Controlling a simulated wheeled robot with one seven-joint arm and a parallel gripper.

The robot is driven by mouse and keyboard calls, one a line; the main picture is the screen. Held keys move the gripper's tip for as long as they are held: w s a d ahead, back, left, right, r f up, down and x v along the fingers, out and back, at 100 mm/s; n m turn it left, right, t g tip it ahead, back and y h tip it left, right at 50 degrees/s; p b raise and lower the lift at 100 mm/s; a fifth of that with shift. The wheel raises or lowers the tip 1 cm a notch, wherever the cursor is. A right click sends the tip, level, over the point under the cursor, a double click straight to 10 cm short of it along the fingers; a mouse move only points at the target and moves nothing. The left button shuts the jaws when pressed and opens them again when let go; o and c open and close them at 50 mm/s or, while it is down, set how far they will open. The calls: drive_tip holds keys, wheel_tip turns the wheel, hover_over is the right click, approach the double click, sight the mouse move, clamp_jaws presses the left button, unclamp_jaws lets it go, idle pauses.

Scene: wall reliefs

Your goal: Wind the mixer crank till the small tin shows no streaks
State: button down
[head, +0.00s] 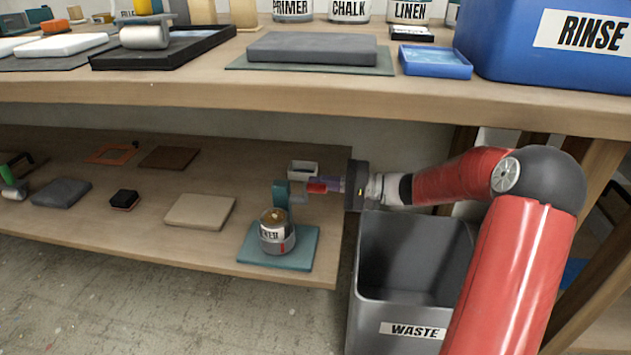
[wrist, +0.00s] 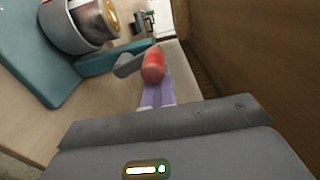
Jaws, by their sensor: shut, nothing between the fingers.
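The teal mixer stand (head: 281,193) rises from its teal base plate (head: 304,243) on the lower shelf, and it also shows in the wrist view (wrist: 35,45). The small tin (head: 277,239) stands upright on that base. Its top looks brown with a paler patch in the wrist view (wrist: 98,18); I cannot tell streaks from this. The crank has a grey arm (wrist: 131,62) and a red knob (wrist: 153,65). My gripper (wrist: 156,88) is shut and empty, its purple fingertips right at the knob's near end; I cannot tell whether they touch it.
A grey waste bin (head: 413,255) stands just right of the shelf end, under my arm. The upper bench (head: 190,92) overhangs the lower shelf. A small pale box (head: 303,168) sits behind the mixer. A beige slab (head: 200,211) lies to its left.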

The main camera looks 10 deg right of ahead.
idle(0.3)
drive_tip(key=shift+s+a+f+b, duration=0.25)
drive_tip(key=shift+s+f+b, duration=0.1)
drive_tip(key=shift+s, duration=0.4)
drive_tip(key=shift+s+a+f+b, duration=0.25)
drive_tip(key=shift+s+b, duration=0.05)
drive_tip(key=shift+s, duration=0.5)
drive_tip(key=shift+s+a+f+b, duration=0.25)
drive_tip(key=shift+s+f+b, duration=0.1)
drive_tip(key=shift+s, duration=0.4)
drive_tip(key=f+b, duration=0.2)
drive_tip(key=f, duration=0.1)
drive_tip(key=f+b, duration=0.1)
drive_tip(key=f, duration=0.1)
drive_tip(key=shift+w+d+f+b, duration=0.1)
drive_tip(key=shift+w+b, duration=0.15)
drive_tip(key=shift+b, duration=0.05)
drive_tip(key=shift+w+f, duration=0.15)
drive_tip(key=shift+f, duration=0.95)
